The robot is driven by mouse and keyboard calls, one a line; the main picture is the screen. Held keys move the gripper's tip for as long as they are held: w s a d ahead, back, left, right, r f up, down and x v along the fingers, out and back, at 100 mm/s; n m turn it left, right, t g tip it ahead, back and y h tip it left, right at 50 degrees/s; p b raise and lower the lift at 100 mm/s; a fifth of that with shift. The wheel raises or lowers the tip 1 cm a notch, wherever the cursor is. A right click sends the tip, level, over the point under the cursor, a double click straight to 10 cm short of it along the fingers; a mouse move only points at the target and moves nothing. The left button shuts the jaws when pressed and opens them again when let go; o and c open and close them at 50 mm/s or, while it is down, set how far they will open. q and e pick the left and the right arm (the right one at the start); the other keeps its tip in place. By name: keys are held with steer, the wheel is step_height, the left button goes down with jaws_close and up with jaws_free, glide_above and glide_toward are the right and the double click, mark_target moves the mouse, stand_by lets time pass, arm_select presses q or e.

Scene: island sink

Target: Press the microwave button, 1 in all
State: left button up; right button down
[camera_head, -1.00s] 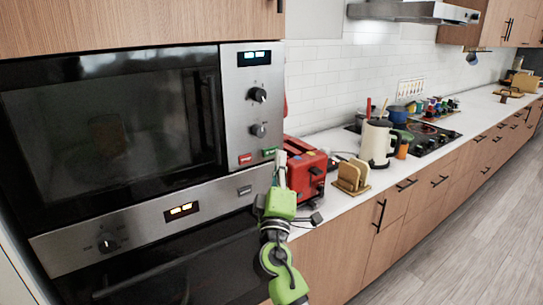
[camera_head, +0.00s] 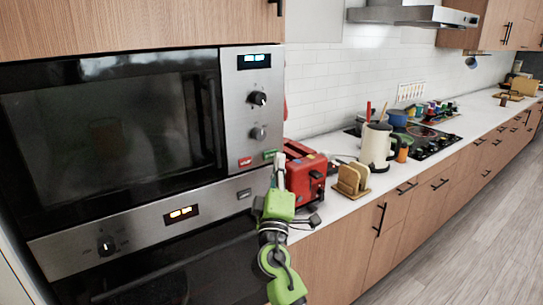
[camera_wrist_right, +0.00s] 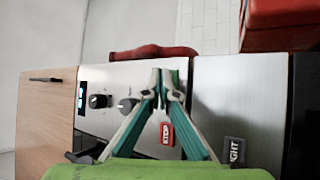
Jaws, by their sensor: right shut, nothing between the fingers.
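The built-in microwave (camera_head: 110,135) has a dark glass door and a steel control panel (camera_head: 252,80) at its right. In the right wrist view the shut fingertips (camera_wrist_right: 166,79) are in front of the panel. The red STOP button (camera_wrist_right: 167,133) shows between the fingers. The green button is hidden there. My left gripper is not in view.
A red toaster (camera_head: 305,178) stands on the counter just right of my right gripper. A toast rack (camera_head: 352,180) and a cream kettle (camera_head: 377,147) stand farther right. An oven panel (camera_head: 170,218) with a display lies below the microwave. The floor (camera_head: 460,225) at the right is clear.

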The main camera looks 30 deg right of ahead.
steer(key=shift+w, duration=0.1)
stand_by(0.5)
steer(key=shift+w+b, duration=0.35)
steer(key=shift+b, duration=0.05)
